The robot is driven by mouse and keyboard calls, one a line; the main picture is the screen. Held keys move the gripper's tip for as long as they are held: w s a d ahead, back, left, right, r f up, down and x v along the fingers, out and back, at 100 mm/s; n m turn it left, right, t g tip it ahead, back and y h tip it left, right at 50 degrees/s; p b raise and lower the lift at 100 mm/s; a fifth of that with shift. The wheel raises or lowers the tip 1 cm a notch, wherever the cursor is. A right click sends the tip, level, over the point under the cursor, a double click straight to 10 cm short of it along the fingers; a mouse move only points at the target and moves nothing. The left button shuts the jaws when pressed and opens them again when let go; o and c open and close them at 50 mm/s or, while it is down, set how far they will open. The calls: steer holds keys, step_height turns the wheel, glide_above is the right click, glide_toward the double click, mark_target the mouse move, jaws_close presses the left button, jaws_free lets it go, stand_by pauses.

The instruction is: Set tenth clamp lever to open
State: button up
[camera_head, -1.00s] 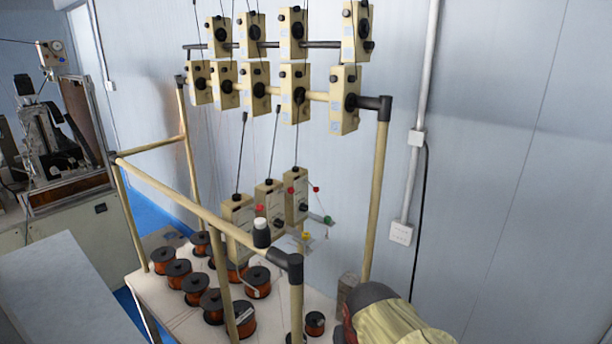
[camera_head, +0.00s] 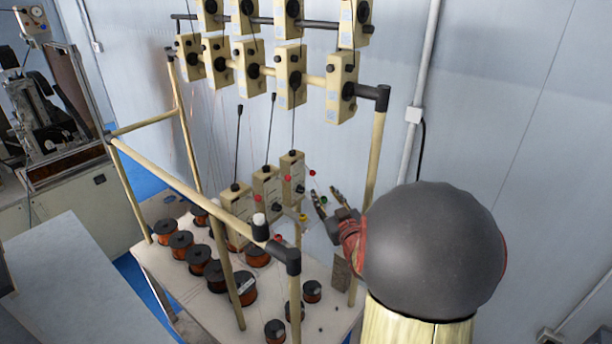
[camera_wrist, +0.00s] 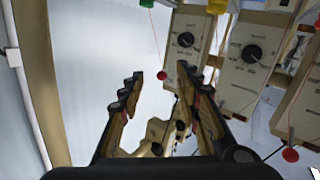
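Three cream tensioner boxes stand low on the winder: a right one (camera_head: 292,168), a middle one (camera_head: 267,183) and a left one (camera_head: 236,207). I cannot tell which part is the tenth clamp lever. My gripper (camera_head: 318,197) is open and empty, just right of the right box.
Two rows of more boxes (camera_head: 290,76) hang on rails above. A front tube (camera_head: 185,190) and a right post (camera_head: 375,150) frame the workspace. Copper spools (camera_head: 200,260) stand on the white table (camera_head: 180,292). A wall lies behind.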

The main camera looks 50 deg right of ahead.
mark_target(314, 175)
steer(key=shift+t, duration=0.5)
steer(key=shift+w+d+r+p, duration=0.3)
steer(key=shift+w+d, duration=0.25)
steer(key=shift+w, duration=0.65)
steer(key=shift+w+d+r+p, duration=0.2)
steer(key=shift+w+d+r, duration=0.25)
steer(key=shift+w, duration=0.75)
steer(key=shift+w+d+r+p, duration=0.25)
steer(key=shift+w+d, duration=0.4)
steer(key=shift+w, duration=0.55)
steer(key=c, duration=0.7)
jaws_close()
